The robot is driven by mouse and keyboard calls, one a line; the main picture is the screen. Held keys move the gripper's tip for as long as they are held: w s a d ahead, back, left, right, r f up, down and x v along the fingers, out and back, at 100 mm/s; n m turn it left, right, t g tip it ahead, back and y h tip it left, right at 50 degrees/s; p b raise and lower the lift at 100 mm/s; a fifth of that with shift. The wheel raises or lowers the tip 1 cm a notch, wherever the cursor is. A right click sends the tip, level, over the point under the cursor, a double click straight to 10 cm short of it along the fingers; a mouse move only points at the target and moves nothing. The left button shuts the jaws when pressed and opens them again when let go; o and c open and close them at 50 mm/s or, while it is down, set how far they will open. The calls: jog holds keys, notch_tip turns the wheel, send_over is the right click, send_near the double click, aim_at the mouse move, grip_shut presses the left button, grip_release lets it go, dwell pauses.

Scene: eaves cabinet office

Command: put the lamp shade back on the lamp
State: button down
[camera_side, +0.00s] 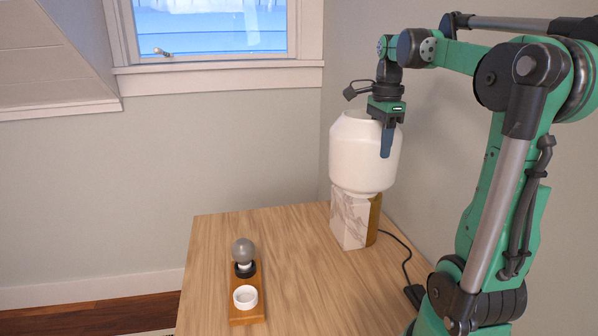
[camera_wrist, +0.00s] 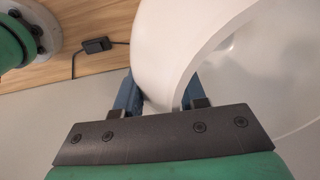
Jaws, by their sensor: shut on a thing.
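The white lamp shade (camera_side: 362,160) is upright at the lamp, directly above its marble and brass base (camera_side: 350,220). The shade's lower edge meets or nearly meets the base top; I cannot tell whether it is seated. My gripper (camera_side: 386,140) points down at the shade's upper rim and is shut on its wall, one finger outside and one inside. In the wrist view the shade (camera_wrist: 205,45) fills the upper right, with its wall between the blue fingers (camera_wrist: 155,95). The inside of the lamp is hidden.
A wooden holder (camera_side: 247,312) with a grey bulb (camera_side: 243,250) and a white ring (camera_side: 245,297) stands at the front left of the wooden table (camera_side: 295,250). A black cord (camera_side: 405,262) with a switch runs at right, near my arm. The table's middle is clear. Walls stand behind and right.

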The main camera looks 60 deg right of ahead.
dwell(0.3)
jog(key=shift+c, duration=2.1)
grip_release()
jog(key=shift+a+r, duration=0.1)
jog(key=shift+r, duration=2.65)
